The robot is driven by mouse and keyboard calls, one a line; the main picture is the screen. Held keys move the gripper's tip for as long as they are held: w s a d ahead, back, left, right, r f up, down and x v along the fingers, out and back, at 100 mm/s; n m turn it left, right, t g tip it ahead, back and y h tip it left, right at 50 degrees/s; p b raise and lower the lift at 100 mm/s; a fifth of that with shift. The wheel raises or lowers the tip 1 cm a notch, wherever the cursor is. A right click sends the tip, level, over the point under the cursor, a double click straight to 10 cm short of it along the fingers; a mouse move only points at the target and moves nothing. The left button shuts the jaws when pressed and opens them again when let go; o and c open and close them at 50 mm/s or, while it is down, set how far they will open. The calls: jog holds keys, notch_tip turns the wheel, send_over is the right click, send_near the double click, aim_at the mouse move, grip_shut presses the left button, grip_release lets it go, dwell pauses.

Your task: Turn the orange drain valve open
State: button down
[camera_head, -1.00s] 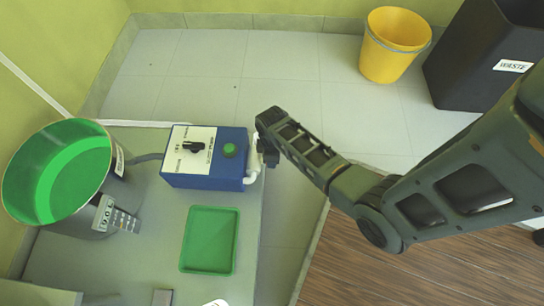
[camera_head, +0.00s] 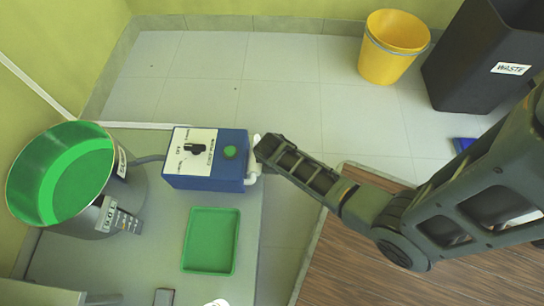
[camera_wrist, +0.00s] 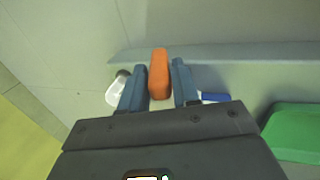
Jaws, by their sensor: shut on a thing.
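The orange drain valve (camera_wrist: 159,74) shows in the wrist view as an upright orange handle between my two blue-grey fingers. My gripper (camera_wrist: 158,88) is shut on it, with a finger on either side. In the head view my gripper (camera_head: 264,148) is at the right edge of the grey table, beside the blue control box (camera_head: 207,160) and a white pipe (camera_head: 252,172). The valve is hidden in the head view.
A steel pot with green inside (camera_head: 72,180) and a green tray (camera_head: 210,240) are on the table (camera_head: 165,225). A yellow bucket (camera_head: 388,55) and a black waste bin (camera_head: 470,60) stand on the floor behind. A blue item (camera_head: 462,144) shows beside my arm.

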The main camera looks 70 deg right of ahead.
jog(key=h+b, duration=0.1)
jog(key=a+f+t+h+b, duration=0.1)
jog(key=h, duration=0.1)
jog(key=shift+s+h, duration=0.15)
jog(key=shift+h, duration=0.15)
jog(key=shift+s+a+f+t+h+b, duration=0.15)
jog(key=shift+t+h+b, duration=0.35)
jog(key=shift+h, duration=0.85)
jog(key=shift+w+a+f+t+h+b, duration=0.15)
jog(key=shift+t+h+b, duration=0.35)
jog(key=shift+h, duration=0.8)
jog(key=shift+s+a+f+t+h+b, duration=0.15)
jog(key=shift+t+h+b, duration=0.35)
jog(key=shift+h, duration=0.85)
jog(key=shift+d+f+h, duration=0.15)
jog(key=shift+h, duration=0.25)
jog(key=c, duration=1)
grip_release()
jog(key=shift+o, duration=0.2)
jog(key=f+v, duration=0.1)
jog(key=v, duration=0.6)
jog(key=shift+s+a+r, duration=0.25)
jog(key=shift+a+r, duration=0.15)
jog(key=shift+r, duration=0.1)
